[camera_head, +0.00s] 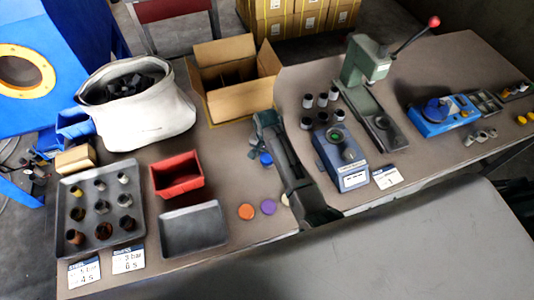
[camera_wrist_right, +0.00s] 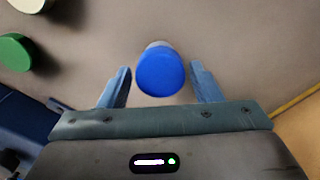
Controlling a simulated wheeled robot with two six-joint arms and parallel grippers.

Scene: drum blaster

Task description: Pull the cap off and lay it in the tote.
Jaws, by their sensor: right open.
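A round blue cap (camera_head: 266,159) stands on the table, left of my right arm in the head view. In the right wrist view the blue cap (camera_wrist_right: 160,72) sits between the two fingers, with a pale edge of something under it showing behind. My right gripper (camera_wrist_right: 160,88) is open around it, with a gap on each side, and no contact shows. In the head view my right gripper (camera_head: 260,145) is partly hidden by its own arm. A white fabric bag (camera_head: 140,122) full of dark pieces and a red bin (camera_head: 180,175) stand to the left. My left gripper is not in view.
An open cardboard box (camera_head: 240,95) stands just behind my right gripper. An empty grey tray (camera_head: 194,229) and loose orange (camera_head: 246,211) and purple (camera_head: 268,207) discs lie in front. A blue-grey device (camera_head: 343,155) and a green lever press (camera_head: 372,95) stand to the right.

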